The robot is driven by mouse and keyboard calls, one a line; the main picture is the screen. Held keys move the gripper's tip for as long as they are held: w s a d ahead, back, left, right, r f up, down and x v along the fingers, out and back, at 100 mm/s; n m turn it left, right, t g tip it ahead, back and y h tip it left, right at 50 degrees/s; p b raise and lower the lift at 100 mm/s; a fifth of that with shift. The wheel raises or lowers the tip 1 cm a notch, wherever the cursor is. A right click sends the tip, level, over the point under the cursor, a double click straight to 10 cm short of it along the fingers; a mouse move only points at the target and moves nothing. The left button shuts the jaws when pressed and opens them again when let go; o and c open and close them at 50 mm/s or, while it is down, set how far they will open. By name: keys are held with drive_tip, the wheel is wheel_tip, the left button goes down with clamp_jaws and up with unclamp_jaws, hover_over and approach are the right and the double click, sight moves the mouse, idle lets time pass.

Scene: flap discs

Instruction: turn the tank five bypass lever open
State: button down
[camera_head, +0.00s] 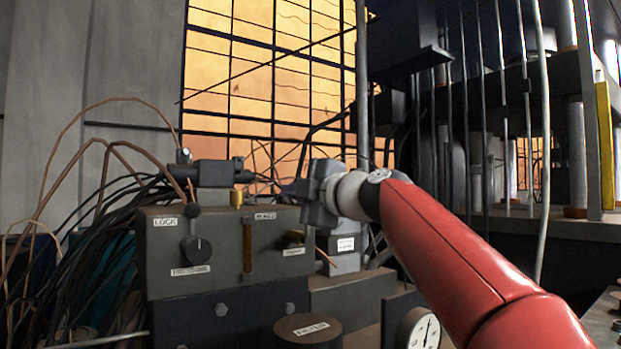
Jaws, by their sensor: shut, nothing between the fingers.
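A grey-brown control box (218,222) stands at the centre left.
A black fitting (213,173) and a brass cap (237,198) sit on the box. Cables (105,200) crowd the left. A round labelled canister (307,331) and a dial gauge (424,331) stand in front. Dark shelving (567,110) with vertical rods fills the right.

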drive_tip(key=shift+w+d+f+p, duration=0.1)
drive_tip(key=shift+w+d+p, duration=0.15)
drive_tip(key=shift+w, duration=0.4)
drive_tip(key=shift+w+d+f+p, duration=0.15)
drive_tip(key=shift+w+d+p, duration=0.1)
drive_tip(key=shift+w, duration=0.35)
drive_tip(key=shift+w+d+f+p, duration=0.1)
drive_tip(key=shift+w+d+p, duration=0.15)
drive_tip(key=shift+w, duration=0.4)
drive_tip(key=shift+w+d, duration=0.1)
